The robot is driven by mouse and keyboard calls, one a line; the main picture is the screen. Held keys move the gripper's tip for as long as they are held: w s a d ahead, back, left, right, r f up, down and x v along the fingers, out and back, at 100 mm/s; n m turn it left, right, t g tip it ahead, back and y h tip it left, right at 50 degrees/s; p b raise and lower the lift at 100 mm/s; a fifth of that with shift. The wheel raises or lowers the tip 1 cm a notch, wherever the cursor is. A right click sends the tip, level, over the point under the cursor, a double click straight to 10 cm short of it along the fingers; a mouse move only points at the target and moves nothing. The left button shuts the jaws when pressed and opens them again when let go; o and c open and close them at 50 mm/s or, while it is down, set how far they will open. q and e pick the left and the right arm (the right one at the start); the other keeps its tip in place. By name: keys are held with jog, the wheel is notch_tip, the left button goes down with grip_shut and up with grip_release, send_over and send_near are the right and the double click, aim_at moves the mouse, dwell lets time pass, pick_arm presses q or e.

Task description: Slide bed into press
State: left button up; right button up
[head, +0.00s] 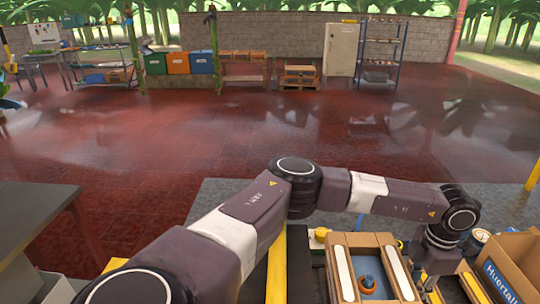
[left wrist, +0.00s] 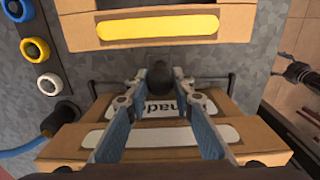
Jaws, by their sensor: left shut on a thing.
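My left gripper (head: 432,285) points down at the right side of a wooden bed with two pale strips (head: 345,270) in the head view. A blue and orange piece lies between those strips. In the left wrist view my left gripper (left wrist: 158,76) has its pale blue fingers closed in around a dark round knob (left wrist: 158,82). Behind the fingers are a wooden part with a partly hidden white label and a pale strip (left wrist: 165,137). Another wooden part with a yellow strip is above. I cannot tell clearly which part is the press.
A grey metal panel carries yellow, blue and white round fittings (left wrist: 37,48) and a blue hose. A cardboard box (head: 515,265) stands at right in the head view. A dark jointed piece (left wrist: 300,74), perhaps my right gripper, is at the right edge. The red floor beyond is clear.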

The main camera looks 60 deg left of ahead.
aim_at(374, 283)
dwell(0.3)
pick_arm(q)
jog(key=shift+s+a+p, duration=0.65)
jog(key=shift+s+a, duration=0.85)
jog(key=shift+s, duration=0.3)
jog(key=shift+s+a, duration=0.25)
jog(key=shift+s, duration=0.15)
jog(key=shift+s+a+p, duration=0.25)
jog(key=shift+s+a, duration=0.55)
jog(key=shift+s, duration=0.25)
jog(key=shift+s+a+p, duration=0.2)
jog(key=shift+s+a, duration=0.6)
jog(key=shift+s, duration=0.2)
jog(key=shift+s+a, duration=0.1)
jog(key=shift+s+a, duration=0.85)
jog(key=shift+s, duration=0.25)
jog(key=shift+s+a, duration=0.85)
jog(key=shift+s, duration=0.25)
